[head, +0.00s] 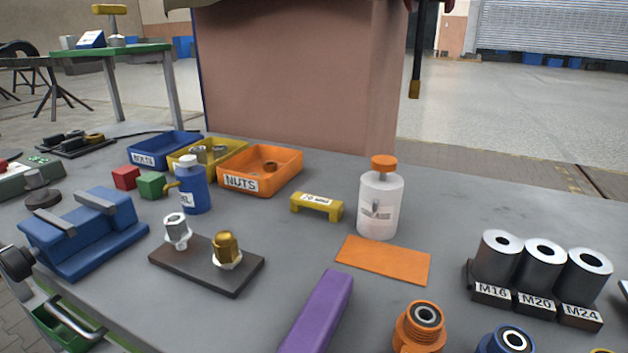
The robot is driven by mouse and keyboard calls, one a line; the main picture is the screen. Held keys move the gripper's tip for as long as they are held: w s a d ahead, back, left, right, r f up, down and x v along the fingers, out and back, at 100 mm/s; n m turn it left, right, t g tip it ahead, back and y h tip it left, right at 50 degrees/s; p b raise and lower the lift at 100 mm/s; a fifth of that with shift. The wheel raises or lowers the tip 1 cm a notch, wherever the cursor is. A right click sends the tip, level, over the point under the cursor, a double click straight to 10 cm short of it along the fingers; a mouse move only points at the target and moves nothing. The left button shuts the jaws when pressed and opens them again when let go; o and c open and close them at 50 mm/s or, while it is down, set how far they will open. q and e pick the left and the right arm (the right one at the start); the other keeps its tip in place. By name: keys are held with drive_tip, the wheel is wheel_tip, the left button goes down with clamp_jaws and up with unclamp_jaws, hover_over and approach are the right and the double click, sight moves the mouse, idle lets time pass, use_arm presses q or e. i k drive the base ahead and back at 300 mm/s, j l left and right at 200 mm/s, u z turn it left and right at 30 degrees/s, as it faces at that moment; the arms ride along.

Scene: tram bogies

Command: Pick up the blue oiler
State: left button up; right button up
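The blue oiler (193,188) is a small upright bottle with a pale cap, a short yellowish spout on its left side and a white label that is only partly readable. It stands on the grey workbench (215,320) left of centre in the head view, in front of the yellow and orange bins and right of the green cube. Nothing is holding it. Neither of my grippers shows in the head view.
Around the oiler are a green cube (151,185), an orange NUTS bin (287,176), a blue vise (85,229) and a dark plate with two fittings (197,275). A white bottle (380,204) and a purple bar (318,315) stand further right.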

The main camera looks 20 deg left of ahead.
sight(194, 186)
drive_tip(key=u, duration=1.25)
